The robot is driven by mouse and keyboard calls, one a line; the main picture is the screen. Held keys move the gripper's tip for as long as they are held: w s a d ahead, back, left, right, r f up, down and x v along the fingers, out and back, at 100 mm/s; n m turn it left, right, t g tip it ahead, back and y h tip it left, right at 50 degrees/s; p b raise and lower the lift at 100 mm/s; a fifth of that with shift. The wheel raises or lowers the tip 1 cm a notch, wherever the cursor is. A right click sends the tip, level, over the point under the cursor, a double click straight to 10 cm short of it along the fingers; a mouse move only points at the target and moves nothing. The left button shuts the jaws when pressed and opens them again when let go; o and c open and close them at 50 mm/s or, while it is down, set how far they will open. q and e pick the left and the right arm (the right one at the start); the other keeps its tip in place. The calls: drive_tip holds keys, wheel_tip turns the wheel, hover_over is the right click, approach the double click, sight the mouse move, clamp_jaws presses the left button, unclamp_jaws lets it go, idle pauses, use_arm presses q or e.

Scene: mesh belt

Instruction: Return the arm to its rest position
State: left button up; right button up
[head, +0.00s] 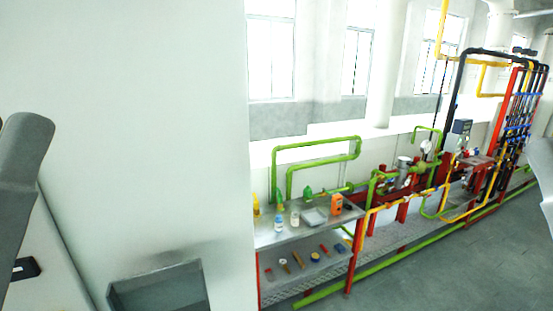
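Part of a grey, rounded link stands at the left edge of the head view; it looks like a piece of my own arm, though I cannot tell which part. No gripper fingers show, so neither my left gripper nor my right gripper is in view. What either gripper holds cannot be seen.
A large white panel (140,110) fills the left half, with a grey recessed box (160,290) at its bottom. Beyond it, a metal bench (285,235) carries bottles, an orange device (337,204) and tools. Green pipes (315,147) stand behind it. Grey floor (450,270) is clear at right.

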use_arm(q)
wheel_tip(320, 180, up, 13)
drive_tip(key=w+a+n+g+y+p, duration=0.1)
drive_tip(key=y+p, duration=0.3)
drive_tip(key=p, duration=1)
drive_tip(key=shift+w+a+n+p, duration=0.35)
drive_tip(key=shift+w+a+n, duration=0.15)
drive_tip(key=shift+w+n, duration=0.35)
